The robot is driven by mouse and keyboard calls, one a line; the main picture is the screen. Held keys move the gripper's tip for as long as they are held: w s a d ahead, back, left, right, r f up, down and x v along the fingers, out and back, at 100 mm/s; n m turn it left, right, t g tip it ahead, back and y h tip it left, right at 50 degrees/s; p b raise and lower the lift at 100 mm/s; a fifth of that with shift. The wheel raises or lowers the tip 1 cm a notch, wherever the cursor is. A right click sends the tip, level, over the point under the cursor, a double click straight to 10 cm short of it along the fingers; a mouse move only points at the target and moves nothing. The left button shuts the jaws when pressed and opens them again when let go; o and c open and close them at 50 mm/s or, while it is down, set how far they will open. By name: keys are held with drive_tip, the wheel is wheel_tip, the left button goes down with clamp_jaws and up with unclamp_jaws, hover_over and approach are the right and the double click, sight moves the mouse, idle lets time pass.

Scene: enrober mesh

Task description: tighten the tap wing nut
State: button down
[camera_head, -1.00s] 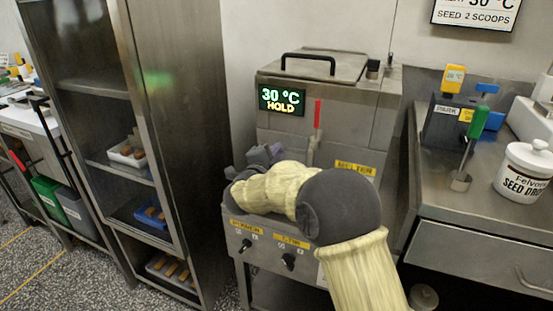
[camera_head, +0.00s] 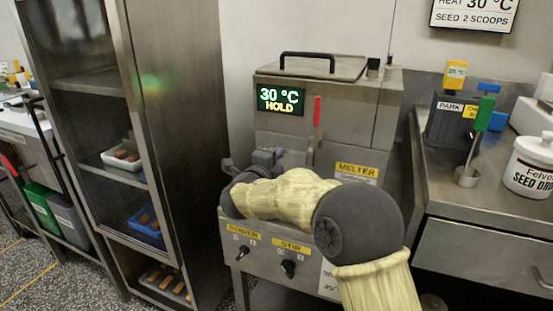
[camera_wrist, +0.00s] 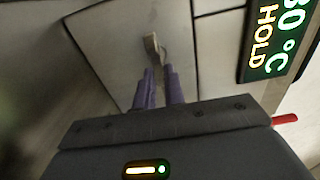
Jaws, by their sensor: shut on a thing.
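The tap wing nut (camera_wrist: 152,44) is a small beige-grey piece against the melter's pale metal face in the wrist view. My gripper (camera_wrist: 160,76) reaches it with two purple fingers, shut on its near end. Their contact is partly hidden between the fingertips. In the head view my gripper (camera_head: 266,156) is at the melter's front, below the display, and my arm hides the wing nut. The melter (camera_head: 330,110) is a steel box with a lid handle and a "30 °C HOLD" display (camera_head: 281,99).
A red lever (camera_head: 317,110) stands on the melter's front. POWER and STIR knobs (camera_head: 289,268) are below my arm. A steel rack (camera_head: 185,130) stands close at left. A counter (camera_head: 500,195) with a seed jar (camera_head: 530,168) is at right.

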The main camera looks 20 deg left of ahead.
drive_tip(key=shift+f, duration=0.3)
drive_tip(key=c, duration=1.5)
unclamp_jaws()
drive_tip(key=shift+w, duration=0.1)
drive_tip(key=shift+s+a+r, duration=0.1)
drive_tip(key=shift+s+r, duration=0.1)
drive_tip(key=s+p, duration=0.1)
drive_tip(key=s, duration=0.4)
drive_tip(key=s+a+p, duration=0.1)
drive_tip(key=s, duration=0.5)
drive_tip(key=s+p, duration=0.1)
drive_tip(key=s, duration=0.5)
drive_tip(key=shift+s+a, duration=0.15)
